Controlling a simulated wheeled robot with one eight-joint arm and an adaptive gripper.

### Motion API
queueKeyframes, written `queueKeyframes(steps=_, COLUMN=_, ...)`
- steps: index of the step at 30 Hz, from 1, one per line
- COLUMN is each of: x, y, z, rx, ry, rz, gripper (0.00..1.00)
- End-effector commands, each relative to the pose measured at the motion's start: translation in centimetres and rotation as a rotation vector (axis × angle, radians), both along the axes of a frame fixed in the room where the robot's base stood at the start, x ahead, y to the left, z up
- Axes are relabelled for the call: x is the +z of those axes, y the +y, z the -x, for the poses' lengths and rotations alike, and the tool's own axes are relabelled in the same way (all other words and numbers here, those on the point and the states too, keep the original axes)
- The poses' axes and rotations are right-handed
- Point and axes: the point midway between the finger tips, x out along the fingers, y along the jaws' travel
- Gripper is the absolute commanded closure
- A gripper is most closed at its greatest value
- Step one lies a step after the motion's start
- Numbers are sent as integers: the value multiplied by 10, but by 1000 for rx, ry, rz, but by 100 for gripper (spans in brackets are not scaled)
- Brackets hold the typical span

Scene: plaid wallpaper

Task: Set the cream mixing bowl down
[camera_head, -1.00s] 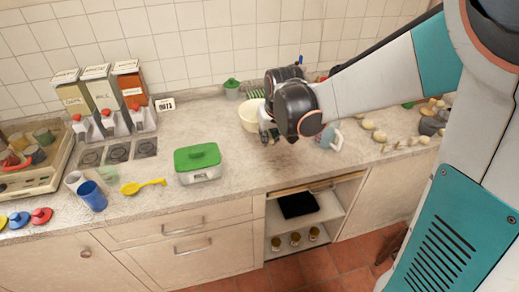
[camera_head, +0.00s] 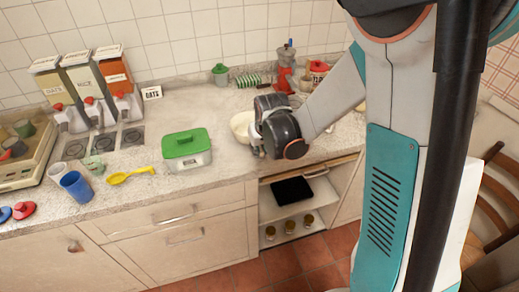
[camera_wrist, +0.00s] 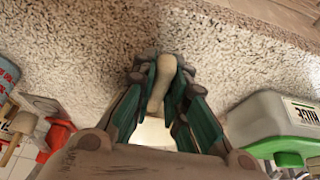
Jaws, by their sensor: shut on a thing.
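The cream mixing bowl (camera_head: 240,125) is at the counter's middle in the head view, right of the green-lidded container (camera_head: 188,152), partly hidden behind my gripper (camera_head: 257,148). In the wrist view my gripper (camera_wrist: 165,75) has its teal-sided fingers closed on a cream strip, the bowl's rim (camera_wrist: 160,88). More of the bowl's pale surface shows between the fingers below. The bowl looks about upright. I cannot tell whether its base touches the speckled counter (camera_head: 225,170).
The green-lidded container also shows at right in the wrist view (camera_wrist: 275,125). A yellow spoon (camera_head: 130,175) and blue cup (camera_head: 76,186) lie farther left. A plate rack (camera_head: 254,80) and red grinder (camera_head: 284,78) stand behind. An open shelf (camera_head: 290,210) is below the counter.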

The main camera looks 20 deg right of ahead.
Motion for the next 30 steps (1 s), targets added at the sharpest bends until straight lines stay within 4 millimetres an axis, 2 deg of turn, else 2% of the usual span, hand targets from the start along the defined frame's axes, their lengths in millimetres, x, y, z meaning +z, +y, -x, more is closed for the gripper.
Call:
queueKeyframes(steps=6, x=-2, y=0, z=0, rx=0, ry=-1, rz=0, gripper=100)
queueKeyframes(steps=7, x=-1, y=0, z=0, rx=0, ry=0, rz=0, gripper=82)
queueKeyframes(steps=9, x=-1, y=0, z=0, rx=0, ry=0, rz=0, gripper=67)
queueKeyframes(steps=22, x=4, y=0, z=1, rx=0, ry=0, rz=0, gripper=67)
queueKeyframes(steps=26, x=21, y=0, z=8, rx=0, ry=0, rz=0, gripper=67)
queueKeyframes(steps=30, x=47, y=0, z=18, rx=0, ry=0, rz=0, gripper=67)
